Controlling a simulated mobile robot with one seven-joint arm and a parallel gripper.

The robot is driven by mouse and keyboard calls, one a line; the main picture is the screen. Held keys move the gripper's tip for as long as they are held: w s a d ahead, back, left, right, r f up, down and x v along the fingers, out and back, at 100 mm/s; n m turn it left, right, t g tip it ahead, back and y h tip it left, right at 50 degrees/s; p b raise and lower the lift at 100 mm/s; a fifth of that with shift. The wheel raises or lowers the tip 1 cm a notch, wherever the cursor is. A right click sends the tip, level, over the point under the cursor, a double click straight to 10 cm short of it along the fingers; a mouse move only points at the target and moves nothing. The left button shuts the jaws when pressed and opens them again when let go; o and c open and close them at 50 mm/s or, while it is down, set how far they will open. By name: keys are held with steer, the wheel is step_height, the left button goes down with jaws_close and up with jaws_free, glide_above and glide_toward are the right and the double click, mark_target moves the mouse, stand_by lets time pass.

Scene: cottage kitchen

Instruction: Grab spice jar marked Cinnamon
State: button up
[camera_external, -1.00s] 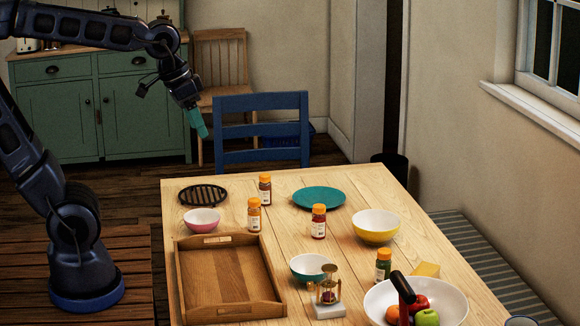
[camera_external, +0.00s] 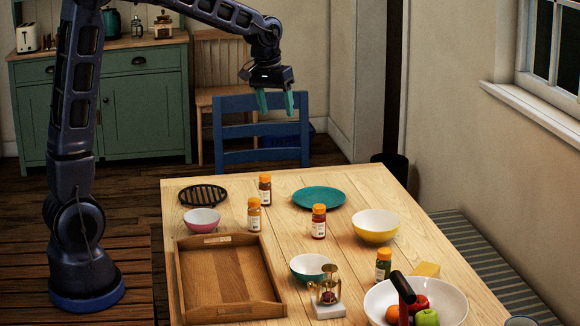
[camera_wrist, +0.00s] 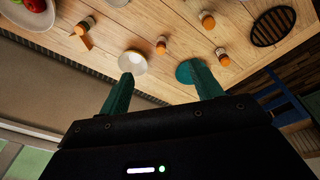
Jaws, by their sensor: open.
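Several orange-capped spice jars stand upright on the wooden table: one at the back (camera_external: 265,191), one beside the pink bowl (camera_external: 254,217), one mid-table (camera_external: 318,224) and a dark green one at the right (camera_external: 383,266). Their label text is too small to read, so I cannot tell which is Cinnamon. My gripper (camera_external: 275,105) is open and empty, high above the table's far edge, near the blue chair. In the wrist view the jars show beyond the fingers, including one by the plate (camera_wrist: 222,58) and one near the bowl (camera_wrist: 161,46).
A wooden tray (camera_external: 180,287), pink bowl (camera_external: 202,222), black trivet (camera_external: 203,195), teal plate (camera_external: 319,198) and yellow bowl (camera_external: 376,233) surround the jars. A blue chair (camera_external: 260,104) is behind.

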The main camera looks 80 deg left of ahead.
steer(key=w+a+f+n, duration=0.25)
steer(key=a+f, duration=0.25)
steer(key=a, duration=0.4)
steer(key=n+g, duration=0.2)
steer(key=n, duration=0.3)
glide_above(265, 176)
steer(key=a, duration=0.1)
steer(key=shift+h, duration=0.3)
steer(key=f, duration=2.1)
steer(key=shift+w+a, duration=0.15)
steer(key=shift+w, duration=0.2)
steer(key=shift+a+f, duration=0.1)
steer(key=shift+f, duration=0.15)
step_height(265, 176, down, 5)
steer(key=shift+f, duration=0.2)
steer(key=shift+s+d+f, duration=0.1)
steer(key=shift+d+f, duration=0.05)
steer(key=shift+f, duration=0.7)
steer(key=shift+s+d+f, duration=0.1)
steer(key=shift+f, duration=0.7)
steer(key=shift+s+d+f, duration=0.1)
steer(key=shift+d+f, duration=0.05)
steer(key=shift+f, duration=0.7)
steer(key=shift+c, duration=0.5)
steer(key=c, duration=1.1)
